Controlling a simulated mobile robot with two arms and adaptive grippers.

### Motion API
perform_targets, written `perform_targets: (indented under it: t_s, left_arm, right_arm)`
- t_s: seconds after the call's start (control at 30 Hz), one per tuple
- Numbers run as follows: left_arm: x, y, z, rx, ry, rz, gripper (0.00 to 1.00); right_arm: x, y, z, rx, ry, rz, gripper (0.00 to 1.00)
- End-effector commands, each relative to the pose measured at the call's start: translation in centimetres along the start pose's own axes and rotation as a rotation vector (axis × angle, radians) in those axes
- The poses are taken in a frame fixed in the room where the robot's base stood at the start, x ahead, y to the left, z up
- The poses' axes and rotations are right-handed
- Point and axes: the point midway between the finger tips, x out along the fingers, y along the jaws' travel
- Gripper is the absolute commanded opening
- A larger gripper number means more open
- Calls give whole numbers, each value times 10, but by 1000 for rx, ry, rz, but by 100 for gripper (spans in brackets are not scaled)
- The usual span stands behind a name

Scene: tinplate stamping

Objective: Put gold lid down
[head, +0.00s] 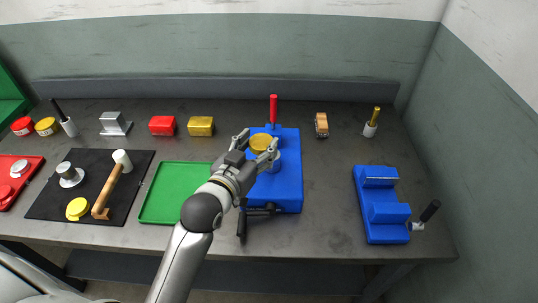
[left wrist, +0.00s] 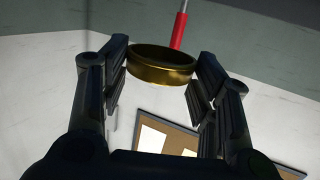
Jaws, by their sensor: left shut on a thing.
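The gold lid (head: 261,142) is a small round cap held between the fingers of my left gripper (head: 257,147). It also shows as a brass-coloured ring in the left wrist view (left wrist: 162,64), between the two fingertips. In the head view the lid appears over the blue press base (head: 288,190), below its red handle (head: 273,108). I cannot tell whether the lid touches anything beneath it. A blue round part (head: 276,161) shows just behind the gripper. My right gripper is not in view.
A green tray (head: 165,205) lies left of the press. A black mat (head: 90,205) holds a mallet (head: 112,185) and a yellow round piece (head: 77,208). Red (head: 162,125) and gold (head: 201,126) boxes stand behind. A blue fixture (head: 381,205) stands at right, with clear table between.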

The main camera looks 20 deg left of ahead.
Motion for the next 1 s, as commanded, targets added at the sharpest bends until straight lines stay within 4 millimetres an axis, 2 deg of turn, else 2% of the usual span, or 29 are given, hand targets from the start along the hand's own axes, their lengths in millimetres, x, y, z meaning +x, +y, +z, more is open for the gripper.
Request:
perform_targets:
  t_s: [0.03,0.3,0.57,0.7,0.8,1.0]
  left_arm:
    - [10,1,1,-1,-1,1,40]
    - [43,4,34,0,-1,1,40]
    - [55,5,45,0,-1,1,40]
    - [66,6,57,-1,-4,1,40]
    - [66,5,69,0,-4,0,40]
    - [68,5,78,0,0,0,40]
  right_arm:
    - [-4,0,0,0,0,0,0]
    - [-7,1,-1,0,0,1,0]
    - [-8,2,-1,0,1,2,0]
    - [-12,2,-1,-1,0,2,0]
    - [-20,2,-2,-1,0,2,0]
    - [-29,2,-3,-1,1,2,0]
